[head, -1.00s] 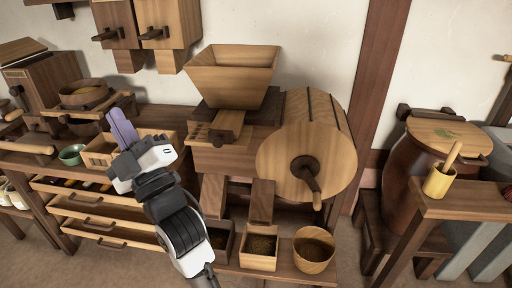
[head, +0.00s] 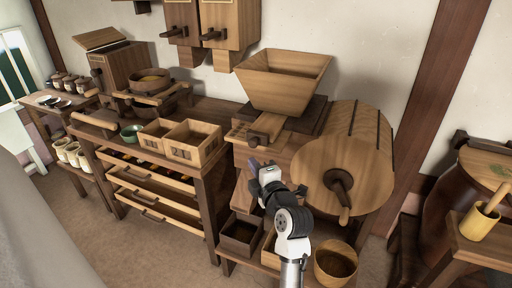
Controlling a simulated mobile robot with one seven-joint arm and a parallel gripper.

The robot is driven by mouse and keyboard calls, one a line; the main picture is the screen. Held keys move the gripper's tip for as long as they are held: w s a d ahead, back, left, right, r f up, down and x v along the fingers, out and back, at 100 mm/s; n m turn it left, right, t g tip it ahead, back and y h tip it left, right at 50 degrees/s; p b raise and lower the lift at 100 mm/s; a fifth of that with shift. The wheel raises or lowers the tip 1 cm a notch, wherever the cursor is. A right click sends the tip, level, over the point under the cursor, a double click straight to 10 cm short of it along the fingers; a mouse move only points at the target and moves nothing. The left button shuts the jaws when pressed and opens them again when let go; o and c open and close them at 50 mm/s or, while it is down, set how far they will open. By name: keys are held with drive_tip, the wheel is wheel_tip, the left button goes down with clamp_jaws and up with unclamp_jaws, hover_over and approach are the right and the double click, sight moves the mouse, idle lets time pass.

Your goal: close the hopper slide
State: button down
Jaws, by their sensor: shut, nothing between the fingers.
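The wooden hopper (head: 283,82) is a wide, square, tapered box on top of the mill body. The hopper slide (head: 266,127) is a narrow wooden piece jutting out toward the front below it, with a darker block at its front end. My gripper (head: 253,164) is shut and empty, its purple-grey fingers pointing up just below and in front of the slide's end. I see a small gap in the picture but cannot tell the distance in depth.
A round wooden drum (head: 343,165) with a crank (head: 338,185) stands right of the slide. Two small wooden boxes (head: 193,142) sit on the bench to the left. Open drawers (head: 155,203) jut out below them. Bins stand on the low shelf beneath my arm.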

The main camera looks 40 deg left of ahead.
sight(249, 143)
drive_tip(key=w+a, duration=0.1)
drive_tip(key=w, duration=0.1)
drive_tip(key=w+a+p, duration=0.1)
drive_tip(key=w+a, duration=0.1)
drive_tip(key=w+a+p, duration=0.1)
drive_tip(key=shift+w+a+f, duration=0.1)
drive_tip(key=shift+w+a, duration=0.2)
drive_tip(key=shift+w, duration=0.1)
